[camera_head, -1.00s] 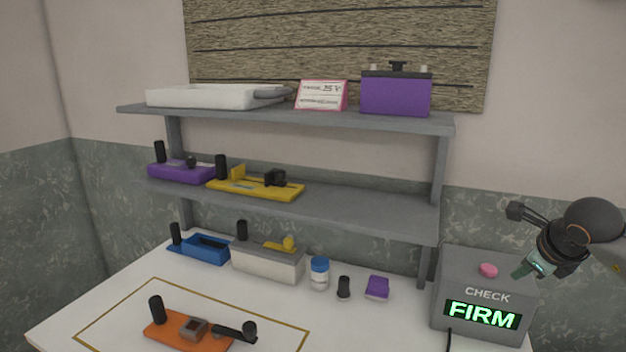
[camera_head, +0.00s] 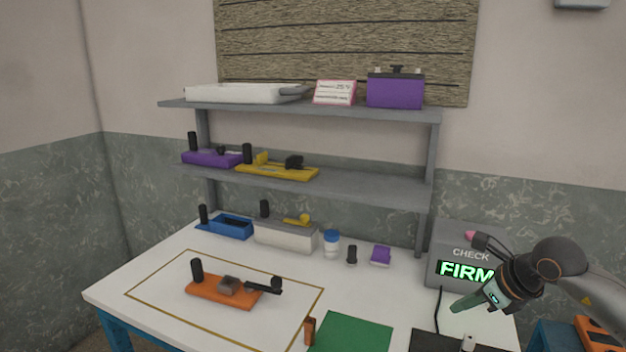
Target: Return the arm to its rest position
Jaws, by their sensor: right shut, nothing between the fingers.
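My right arm comes in from the right edge in the head view. Its gripper (camera_head: 466,303) is shut and empty, in front of the grey check box (camera_head: 440,270), whose green display reads FIRM. The gripper and wrist cover the right part of the box. The pink button (camera_head: 470,235) shows at the upper edge of the wrist. My left gripper is not in view.
A white table (camera_head: 160,260) holds an orange holder (camera_head: 205,290) inside a yellow outline, a green mat (camera_head: 352,333) and a black cable (camera_head: 437,310). A grey shelf (camera_head: 360,185) behind carries purple and yellow holders. Several small items stand below it.

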